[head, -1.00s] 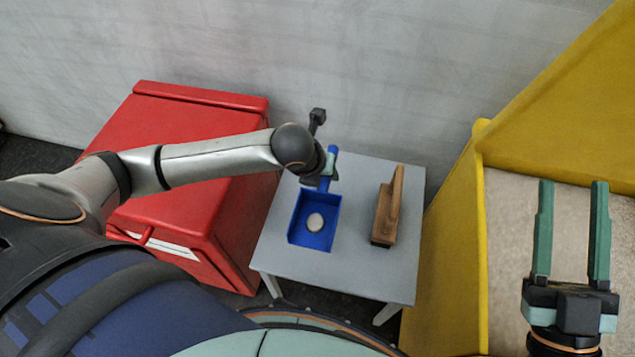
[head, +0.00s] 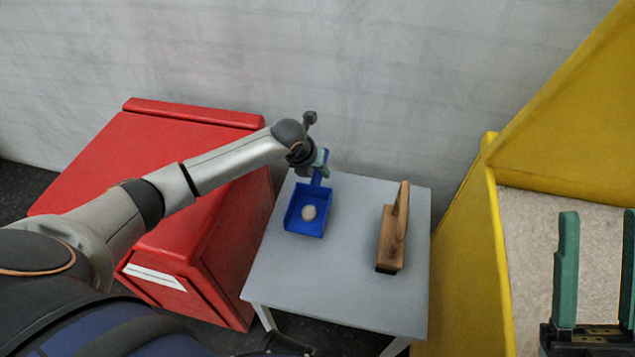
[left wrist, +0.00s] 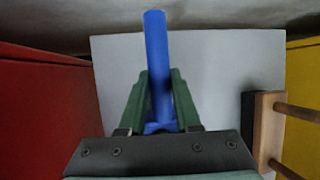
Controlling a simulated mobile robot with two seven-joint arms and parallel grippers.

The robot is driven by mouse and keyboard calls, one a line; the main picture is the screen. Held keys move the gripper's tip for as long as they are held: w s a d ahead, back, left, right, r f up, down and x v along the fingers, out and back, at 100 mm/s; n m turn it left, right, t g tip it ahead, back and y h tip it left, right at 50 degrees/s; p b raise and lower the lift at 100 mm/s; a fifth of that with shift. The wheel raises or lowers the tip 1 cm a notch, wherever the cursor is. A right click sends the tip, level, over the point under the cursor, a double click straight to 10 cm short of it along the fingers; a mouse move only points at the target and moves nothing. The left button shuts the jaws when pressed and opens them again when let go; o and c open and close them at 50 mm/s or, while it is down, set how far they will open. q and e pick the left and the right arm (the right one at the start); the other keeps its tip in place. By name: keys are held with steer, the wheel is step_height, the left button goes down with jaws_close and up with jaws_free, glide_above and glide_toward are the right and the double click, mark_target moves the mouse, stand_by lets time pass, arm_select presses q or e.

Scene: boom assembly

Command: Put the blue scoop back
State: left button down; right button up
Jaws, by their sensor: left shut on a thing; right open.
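My left gripper (head: 320,168) is shut on the scoop's handle. In the left wrist view the blue handle (left wrist: 157,60) stands between the green fingers (left wrist: 160,100), and the scoop's tray is hidden. I cannot tell whether the scoop touches the tabletop. My right gripper (head: 597,270) is open and empty at the right, in front of the yellow-walled box.
A wooden brush (head: 391,235) stands on the table's right side; part of it shows in the left wrist view (left wrist: 266,130). A red cabinet (head: 180,150) is left of the table. A yellow-walled box (head: 470,220) with a pale floor is at the right. The table's front is clear.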

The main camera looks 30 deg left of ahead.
mark_target(318, 180)
arm_select(q)
step_height(318, 180, down, 3)
steer(key=shift+w+f+b, duration=0.1)
steer(key=shift+f+b, duration=0.1)
steer(key=shift+b, duration=0.4)
steer(key=shift+r, duration=0.1)
steer(key=c, duration=0.6)
jaws_free()
